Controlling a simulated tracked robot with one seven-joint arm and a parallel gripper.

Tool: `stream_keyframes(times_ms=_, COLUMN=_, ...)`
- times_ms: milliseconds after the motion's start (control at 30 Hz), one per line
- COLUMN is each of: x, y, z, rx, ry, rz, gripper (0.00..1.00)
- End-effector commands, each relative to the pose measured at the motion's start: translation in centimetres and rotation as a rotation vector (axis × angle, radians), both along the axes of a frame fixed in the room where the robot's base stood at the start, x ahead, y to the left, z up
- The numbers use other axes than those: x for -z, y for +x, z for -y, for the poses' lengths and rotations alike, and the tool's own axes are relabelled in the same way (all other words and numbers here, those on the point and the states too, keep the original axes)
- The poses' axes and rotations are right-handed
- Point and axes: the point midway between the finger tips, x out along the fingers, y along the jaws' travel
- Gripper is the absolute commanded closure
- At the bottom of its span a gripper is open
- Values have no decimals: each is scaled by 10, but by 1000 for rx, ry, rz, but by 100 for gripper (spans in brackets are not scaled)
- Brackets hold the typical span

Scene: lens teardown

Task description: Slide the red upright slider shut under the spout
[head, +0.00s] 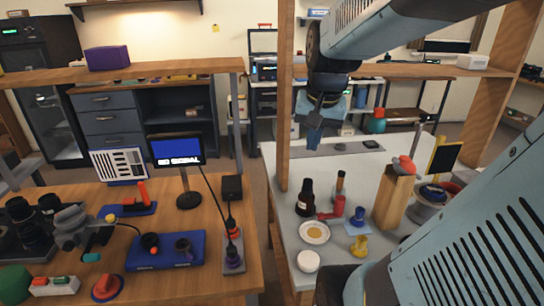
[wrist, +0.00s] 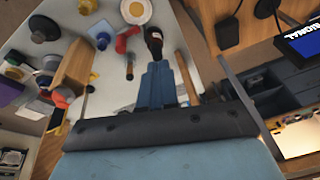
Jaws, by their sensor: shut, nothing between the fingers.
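My gripper (head: 313,140) hangs in the upper middle of the head view, fingers pointing down, above the back of the pale right-hand table. In the wrist view its blue fingers (wrist: 157,72) are together with nothing between them. A tall wooden block (head: 393,200) stands on that table with a red piece (head: 405,164) on top; the red piece also shows in the wrist view (wrist: 63,97). I cannot tell which red part is the slider, and no spout is clear. My gripper touches none of these.
A dark bottle (head: 305,199), red cylinder (head: 339,205), plate (head: 314,232), blue piece (head: 357,218) and yellow piece (head: 359,246) stand near the block. A wooden post (head: 284,110) rises left of my gripper. The pale table's back (head: 300,155) has free room.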

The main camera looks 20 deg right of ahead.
Motion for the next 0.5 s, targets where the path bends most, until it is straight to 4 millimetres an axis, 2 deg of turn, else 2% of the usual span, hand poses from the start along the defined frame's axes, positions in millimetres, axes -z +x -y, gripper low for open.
stream_keyframes(times_ms=200, x=25, y=26, z=43, rx=263, ry=98, rz=-100, gripper=100)
stream_keyframes(times_ms=500, x=66, y=47, z=110, rx=620, ry=253, rz=-215, gripper=100)
